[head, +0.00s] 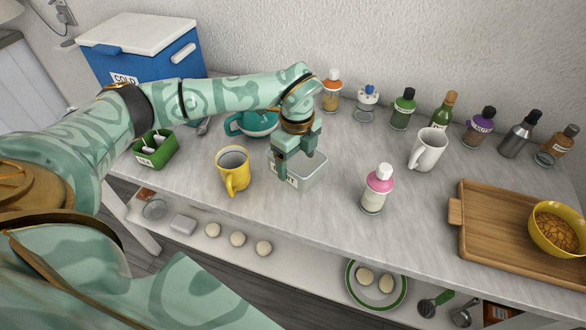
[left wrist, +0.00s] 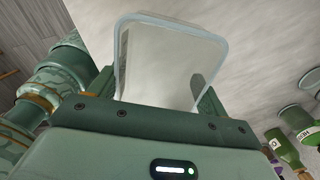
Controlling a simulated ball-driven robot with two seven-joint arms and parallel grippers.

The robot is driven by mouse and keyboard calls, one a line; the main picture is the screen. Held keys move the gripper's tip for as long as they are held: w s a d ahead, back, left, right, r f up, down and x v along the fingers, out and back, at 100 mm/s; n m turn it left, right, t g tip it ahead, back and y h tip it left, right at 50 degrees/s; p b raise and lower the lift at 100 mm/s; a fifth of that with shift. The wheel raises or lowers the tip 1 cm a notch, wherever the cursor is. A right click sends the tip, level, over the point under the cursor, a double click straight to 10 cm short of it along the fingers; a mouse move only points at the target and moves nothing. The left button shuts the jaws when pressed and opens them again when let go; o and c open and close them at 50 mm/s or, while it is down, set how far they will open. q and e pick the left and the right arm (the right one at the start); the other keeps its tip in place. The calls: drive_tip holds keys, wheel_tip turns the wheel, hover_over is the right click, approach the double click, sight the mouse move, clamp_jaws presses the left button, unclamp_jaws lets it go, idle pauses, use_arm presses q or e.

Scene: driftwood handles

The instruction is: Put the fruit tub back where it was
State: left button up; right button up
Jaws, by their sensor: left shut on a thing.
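The fruit tub is a clear, pale-rimmed tub (head: 312,174) at the middle of the counter, with a white label on its front that the gripper partly covers. My left gripper (head: 296,158) comes down from above and is shut on the tub. In the left wrist view the tub (left wrist: 165,60) sits between the two fingers (left wrist: 158,104), and its inside looks empty. I cannot tell whether its base touches the counter. My right gripper is not in view.
Several bottles line the wall. A wooden tray (head: 490,225) is far right, a green tub (head: 155,152) left.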

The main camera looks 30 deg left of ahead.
sight(293, 167)
use_arm(q)
drive_tip(key=shift+w+a+f, duration=0.2)
drive_tip(key=shift+a+f, duration=0.25)
drive_tip(key=shift+f, duration=0.15)
drive_tip(key=f, duration=0.2)
drive_tip(key=f+b, duration=0.1)
drive_tip(key=f, duration=0.1)
drive_tip(key=shift+w+a, duration=0.15)
drive_tip(key=shift+a, duration=0.15)
drive_tip(key=shift+r, duration=0.15)
drive_tip(key=o, duration=1.2)
drive_tip(key=shift+f, duration=0.2)
wheel_tip(293, 167, up, 12)
drive_tip(key=p, duration=0.2)
drive_tip(key=shift+r, duration=0.2)
